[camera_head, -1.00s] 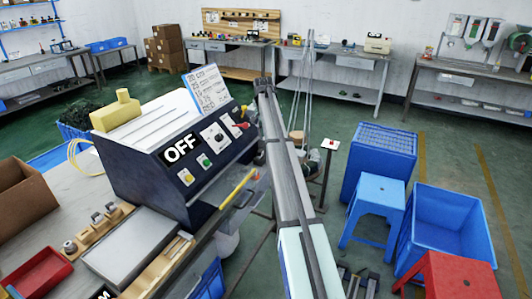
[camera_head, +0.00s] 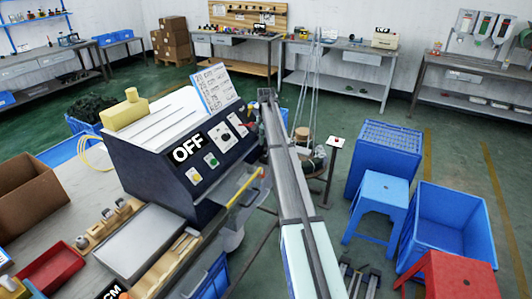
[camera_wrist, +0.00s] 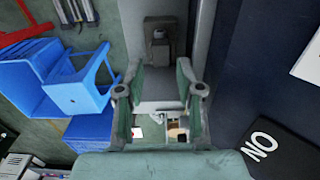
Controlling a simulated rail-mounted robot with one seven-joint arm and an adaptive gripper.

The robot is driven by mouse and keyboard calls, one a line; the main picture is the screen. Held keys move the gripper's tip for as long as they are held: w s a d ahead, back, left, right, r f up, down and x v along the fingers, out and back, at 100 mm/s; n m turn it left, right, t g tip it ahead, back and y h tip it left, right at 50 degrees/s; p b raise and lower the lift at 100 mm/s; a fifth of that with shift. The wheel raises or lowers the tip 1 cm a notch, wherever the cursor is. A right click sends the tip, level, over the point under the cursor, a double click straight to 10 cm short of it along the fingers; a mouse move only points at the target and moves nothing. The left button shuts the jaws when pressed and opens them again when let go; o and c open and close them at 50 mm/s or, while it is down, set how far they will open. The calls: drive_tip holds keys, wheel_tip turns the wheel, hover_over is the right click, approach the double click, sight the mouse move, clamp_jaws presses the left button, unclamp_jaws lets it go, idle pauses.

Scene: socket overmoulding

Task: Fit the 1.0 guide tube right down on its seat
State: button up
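My gripper (camera_wrist: 160,84) shows in the wrist view with its two grey-green fingers apart. It is open, with nothing visibly held between them. A grey box-shaped part (camera_wrist: 160,38) shows beyond the fingers; I cannot tell what it is. In the head view my arm runs from the bottom to the right side of the dark machine, and I cannot make out the fingers there. I cannot pick out the 1.0 guide tube or its seat in either view.
The dark machine (camera_head: 150,172) has an OFF label and a yellow-handled lever (camera_head: 246,188). A wooden holder (camera_head: 105,224) and a red tray (camera_head: 50,270) are on the bench. Blue crates (camera_head: 445,230), a blue stool (camera_head: 380,190) and a red stool (camera_head: 448,275) stand right.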

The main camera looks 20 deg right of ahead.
sight(266, 149)
drive_tip(key=shift+f+p, duration=1.2)
drive_tip(key=shift+f, duration=1.6)
clamp_jaws()
